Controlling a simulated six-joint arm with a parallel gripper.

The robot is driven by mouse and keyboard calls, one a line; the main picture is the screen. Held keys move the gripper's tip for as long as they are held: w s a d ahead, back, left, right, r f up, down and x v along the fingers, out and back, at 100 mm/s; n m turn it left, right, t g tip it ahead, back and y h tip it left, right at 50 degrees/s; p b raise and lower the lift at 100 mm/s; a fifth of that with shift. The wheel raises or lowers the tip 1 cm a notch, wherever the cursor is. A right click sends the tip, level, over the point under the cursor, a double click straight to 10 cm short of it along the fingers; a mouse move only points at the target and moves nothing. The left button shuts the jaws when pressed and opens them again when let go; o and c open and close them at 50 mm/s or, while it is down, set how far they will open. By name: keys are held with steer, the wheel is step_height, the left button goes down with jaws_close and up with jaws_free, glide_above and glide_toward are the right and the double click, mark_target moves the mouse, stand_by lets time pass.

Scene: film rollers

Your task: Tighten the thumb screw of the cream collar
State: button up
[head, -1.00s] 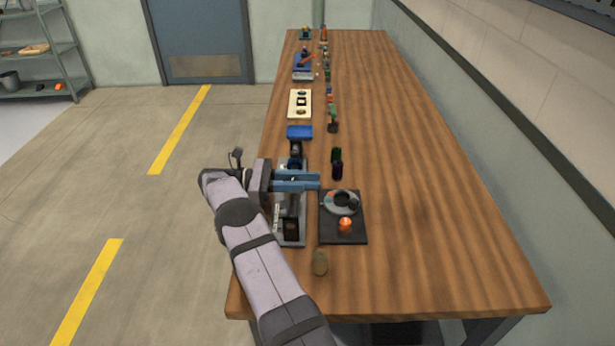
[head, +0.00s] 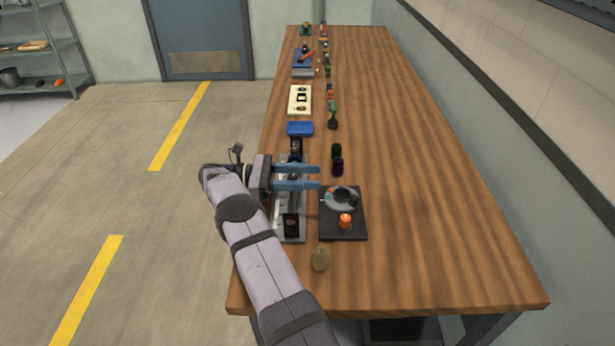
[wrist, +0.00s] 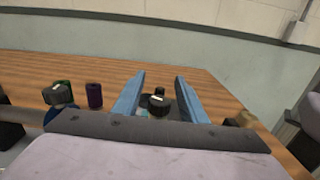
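My gripper (head: 318,177) is above a grey fixture (head: 290,238) with black parts, at the table's left side. Its two blue fingers are apart, with nothing visibly held; they also stand apart in the wrist view (wrist: 158,88). A black knob-like part (wrist: 157,104) with a pale mark shows between and beyond the fingers; I cannot tell whether it is the thumb screw. I cannot make out a cream collar for sure; my gripper and arm cover part of the fixture. A cream plate (head: 292,107) with dark parts lies farther back.
A black mat (head: 343,236) right of the fixture holds a grey ring-shaped tray (head: 329,203) and an orange cup (head: 345,221). A purple cylinder (head: 338,168) and a green one (head: 337,150) stand behind it. A tan lump (head: 320,259) is in front. The table's right side is clear.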

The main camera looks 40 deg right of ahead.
step_height(320, 180, up, 10)
steer(key=p, duration=0.9)
steer(key=shift+f, duration=0.2)
steer(key=w+a+f+n+t+h+b, duration=0.1)
steer(key=f+n+t+b, duration=0.1)
steer(key=b, duration=0.3)
steer(key=w+a+f+n+t+h+b, duration=0.1)
steer(key=a+f+n+t+h+b, duration=0.1)
steer(key=f+t+b, duration=0.1)
steer(key=w+a+f+n+t+h+b, duration=0.1)
steer(key=a+f+n+t+b, duration=0.1)
steer(key=b, duration=0.5)
steer(key=shift+w+f+t+h+b, duration=0.25)
steer(key=shift+f+t+h+b, duration=0.15)
steer(key=shift+f+t, duration=0.4)
steer(key=shift+s+a+f+n+t+b, duration=0.1)
steer(key=shift+a+f+n+t+b, duration=0.5)
steer(key=shift+f+t+b, duration=0.1)
steer(key=shift+d, duration=0.15)
steer(key=d, duration=0.4)
steer(key=s+d, duration=0.1)
steer(key=d, duration=0.2)
steer(key=shift+s+p, duration=0.1)
steer(key=shift+p, duration=0.3)
